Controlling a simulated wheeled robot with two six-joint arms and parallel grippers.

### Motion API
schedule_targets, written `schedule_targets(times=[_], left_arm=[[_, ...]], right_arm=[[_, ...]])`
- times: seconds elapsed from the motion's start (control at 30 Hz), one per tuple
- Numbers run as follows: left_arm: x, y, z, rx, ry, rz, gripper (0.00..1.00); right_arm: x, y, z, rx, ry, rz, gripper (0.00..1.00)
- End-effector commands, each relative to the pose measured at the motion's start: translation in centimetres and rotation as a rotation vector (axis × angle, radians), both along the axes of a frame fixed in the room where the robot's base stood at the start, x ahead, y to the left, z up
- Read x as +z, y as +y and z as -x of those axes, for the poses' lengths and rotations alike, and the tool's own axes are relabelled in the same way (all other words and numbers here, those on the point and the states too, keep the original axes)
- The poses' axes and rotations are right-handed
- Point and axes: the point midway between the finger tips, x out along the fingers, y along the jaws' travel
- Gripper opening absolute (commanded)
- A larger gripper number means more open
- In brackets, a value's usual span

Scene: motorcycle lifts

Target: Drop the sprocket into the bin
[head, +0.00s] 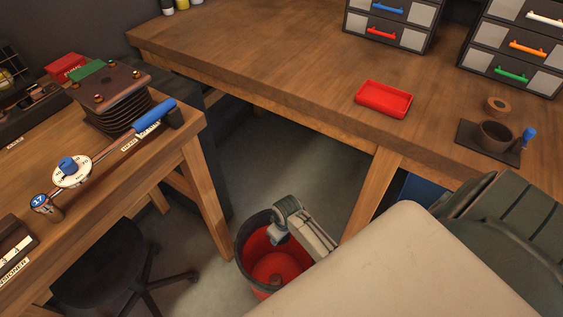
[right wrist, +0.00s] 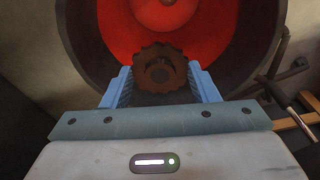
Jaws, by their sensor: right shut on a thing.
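The bin (head: 246,270) is a round bucket with a dark rim and red inside, standing on the floor between the two benches. My right gripper (head: 278,238) reaches down into its opening, fingers pointing inward. In the right wrist view the brown toothed sprocket (right wrist: 158,68) sits between the blue fingers of my right gripper (right wrist: 160,82), which is shut on it. The red inside of the bin (right wrist: 113,25) spreads behind it. The sprocket is not clearly seen in the head view. My left gripper is not in view.
A bench leg (head: 208,200) and wheeled chair (head: 105,265) stand left of the bin.

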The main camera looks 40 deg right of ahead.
Motion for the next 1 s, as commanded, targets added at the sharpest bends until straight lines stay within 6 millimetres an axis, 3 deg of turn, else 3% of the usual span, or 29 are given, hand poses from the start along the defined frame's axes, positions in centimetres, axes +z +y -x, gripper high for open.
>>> schedule_targets(times=[0.1,0.13,0.27,0.63,1.0], left_arm=[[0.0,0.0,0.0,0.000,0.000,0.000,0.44],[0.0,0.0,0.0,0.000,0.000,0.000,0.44],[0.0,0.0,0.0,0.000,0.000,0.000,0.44],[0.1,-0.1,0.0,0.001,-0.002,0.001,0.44],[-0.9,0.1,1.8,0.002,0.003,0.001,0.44]], right_arm=[[0.1,0.0,0.0,0.000,-0.001,0.000,0.25],[0.1,0.0,0.0,0.000,-0.001,0.000,0.56],[0.1,0.0,0.0,0.000,-0.001,0.000,0.80],[0.7,0.0,0.0,0.000,-0.001,0.001,0.80],[7.6,-0.2,0.8,0.000,-0.003,0.001,0.80]])
